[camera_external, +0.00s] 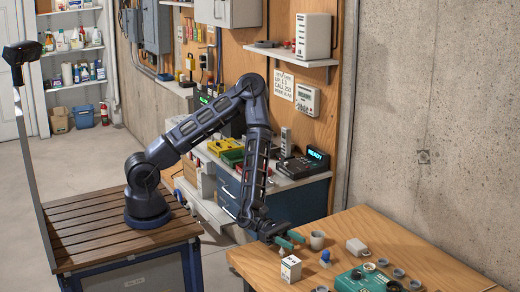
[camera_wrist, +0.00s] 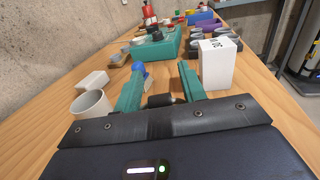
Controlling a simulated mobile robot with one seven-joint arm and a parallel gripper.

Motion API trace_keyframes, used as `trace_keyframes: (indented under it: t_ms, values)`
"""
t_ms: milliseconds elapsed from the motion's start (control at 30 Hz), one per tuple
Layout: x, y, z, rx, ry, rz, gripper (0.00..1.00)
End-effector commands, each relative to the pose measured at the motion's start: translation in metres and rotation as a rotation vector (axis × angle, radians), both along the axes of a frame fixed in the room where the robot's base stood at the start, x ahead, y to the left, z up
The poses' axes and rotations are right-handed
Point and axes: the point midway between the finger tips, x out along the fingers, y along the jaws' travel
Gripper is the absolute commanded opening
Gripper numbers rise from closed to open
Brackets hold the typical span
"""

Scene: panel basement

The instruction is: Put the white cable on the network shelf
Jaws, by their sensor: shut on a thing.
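My gripper (camera_external: 290,239) is low over the near left end of the wooden bench (camera_external: 400,240). In the wrist view its two teal fingers (camera_wrist: 161,68) stand apart, and a small dark object (camera_wrist: 165,100) shows between them near their bases. I cannot tell what it is. I cannot make out a white cable in either view. The network shelf (camera_external: 290,57) is high on the wooden wall panel, well above my gripper, with a white upright box-shaped device (camera_external: 313,36) on its right part.
A white mug (camera_external: 317,240) and white block (camera_external: 356,246) are beside my gripper, and a white carton (camera_wrist: 217,62) stands right of it in the wrist view. A blue-topped item (camera_external: 325,257) and teal device (camera_external: 364,279) lie beyond. A cluttered workbench (camera_external: 300,167) stands below the shelf.

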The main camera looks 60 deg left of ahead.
Motion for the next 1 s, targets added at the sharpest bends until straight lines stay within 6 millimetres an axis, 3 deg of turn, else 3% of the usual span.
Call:
trace_keyframes:
  t_ms: [267,300,400,1000]
  values:
    - [-0.0001,0.0000,-0.0040,0.000,0.001,0.000,0.16]
    - [-0.0003,-0.0001,-0.0037,0.000,0.000,-0.001,0.47]
    - [-0.0003,-0.0001,-0.0035,0.000,0.000,-0.001,0.63]
    - [-0.0007,0.0012,-0.0040,0.002,-0.001,-0.001,0.63]
